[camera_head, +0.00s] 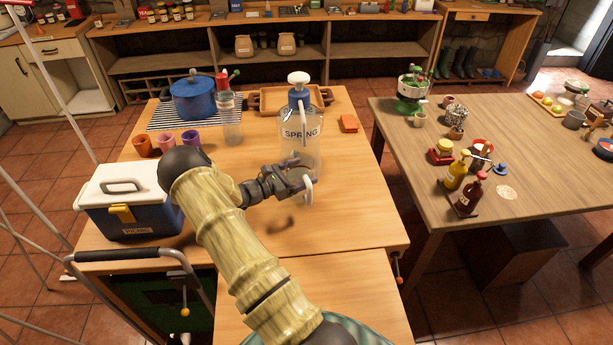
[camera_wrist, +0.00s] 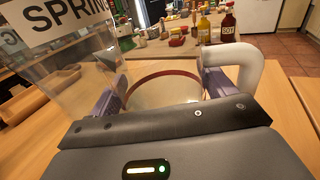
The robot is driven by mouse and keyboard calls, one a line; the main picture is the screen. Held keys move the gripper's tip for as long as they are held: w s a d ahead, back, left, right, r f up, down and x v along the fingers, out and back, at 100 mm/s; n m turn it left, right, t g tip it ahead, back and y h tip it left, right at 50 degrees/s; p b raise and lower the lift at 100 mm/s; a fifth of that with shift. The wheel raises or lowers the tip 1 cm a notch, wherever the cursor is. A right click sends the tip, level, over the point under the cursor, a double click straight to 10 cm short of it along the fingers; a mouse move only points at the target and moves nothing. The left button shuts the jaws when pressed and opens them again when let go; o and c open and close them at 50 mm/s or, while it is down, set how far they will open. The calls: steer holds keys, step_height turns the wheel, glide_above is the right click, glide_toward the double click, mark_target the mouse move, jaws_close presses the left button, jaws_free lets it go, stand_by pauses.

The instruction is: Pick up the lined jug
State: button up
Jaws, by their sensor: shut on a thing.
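The jug shows in the wrist view as a pale round vessel with a red-brown rim (camera_wrist: 150,78) and a thick white handle (camera_wrist: 248,66) on its right. My gripper (camera_wrist: 165,90) is shut on the jug, with one finger on each side of it. In the head view the white handle (camera_head: 308,191) shows at the right of my gripper (camera_head: 292,182), and my gripper hides most of the jug. A dark shadow lies on the table below, so the jug seems to be above the tabletop. Any lining on it is too small to tell.
A clear bottle marked SPRING (camera_head: 300,132) stands right behind my gripper. A blue pot (camera_head: 194,98), a clear red-topped bottle (camera_head: 229,118), a tray (camera_head: 265,101), small cups (camera_head: 166,141) and a cooler box (camera_head: 128,205) share the table. The front tabletop (camera_head: 335,235) is clear.

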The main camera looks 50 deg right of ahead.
steer(key=b+v, duration=0.2)
steer(key=v, duration=1.3)
steer(key=shift+a+r, duration=0.15)
steer(key=shift+a, duration=0.2)
steer(key=shift+w, duration=0.15)
